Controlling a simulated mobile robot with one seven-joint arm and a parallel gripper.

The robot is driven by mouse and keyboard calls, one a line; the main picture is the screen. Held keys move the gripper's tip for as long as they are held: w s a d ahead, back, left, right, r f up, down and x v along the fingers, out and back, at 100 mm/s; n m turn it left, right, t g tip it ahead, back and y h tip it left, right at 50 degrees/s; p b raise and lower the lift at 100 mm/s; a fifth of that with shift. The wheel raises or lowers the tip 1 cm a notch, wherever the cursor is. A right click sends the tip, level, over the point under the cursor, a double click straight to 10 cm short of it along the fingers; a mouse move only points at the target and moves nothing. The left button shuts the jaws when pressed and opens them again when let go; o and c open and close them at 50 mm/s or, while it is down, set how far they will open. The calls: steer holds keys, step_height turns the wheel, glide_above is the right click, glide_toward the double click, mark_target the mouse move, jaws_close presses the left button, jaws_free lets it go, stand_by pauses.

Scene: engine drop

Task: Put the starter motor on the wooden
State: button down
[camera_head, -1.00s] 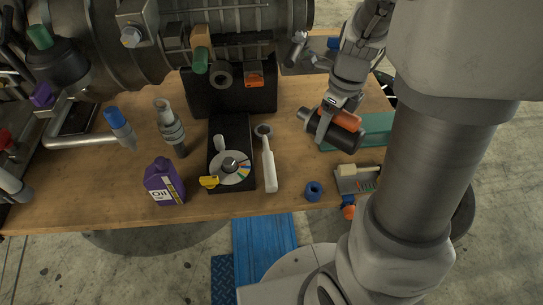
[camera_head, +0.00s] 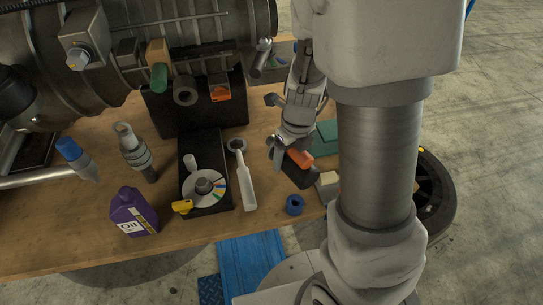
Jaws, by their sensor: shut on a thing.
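The starter motor (camera_head: 302,174) is a dark cylinder with an orange part on top, at the right end of the workbench. My gripper (camera_head: 288,150) comes down from above and is shut on it. My arm column hides some of the area to its right. I cannot tell whether the motor touches the surface under it or hangs just above. The wooden workbench top (camera_head: 75,225) spreads across the left and middle of the view.
A green mat (camera_head: 326,137) lies behind the motor. A blue ring (camera_head: 294,205) and a pale block (camera_head: 328,184) are close by. A large engine (camera_head: 120,40) fills the back left.

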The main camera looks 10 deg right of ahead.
mark_target(277, 176)
steer(key=shift+w+a+f, duration=0.45)
steer(key=shift+w+a, duration=0.05)
steer(key=shift+a, duration=0.15)
steer(key=shift+w+a+f, duration=0.45)
steer(key=shift+a, duration=0.15)
steer(key=shift+f+b, duration=0.75)
steer(key=shift+f, duration=1.25)
steer(key=shift+f, duration=0.15)
jaws_free()
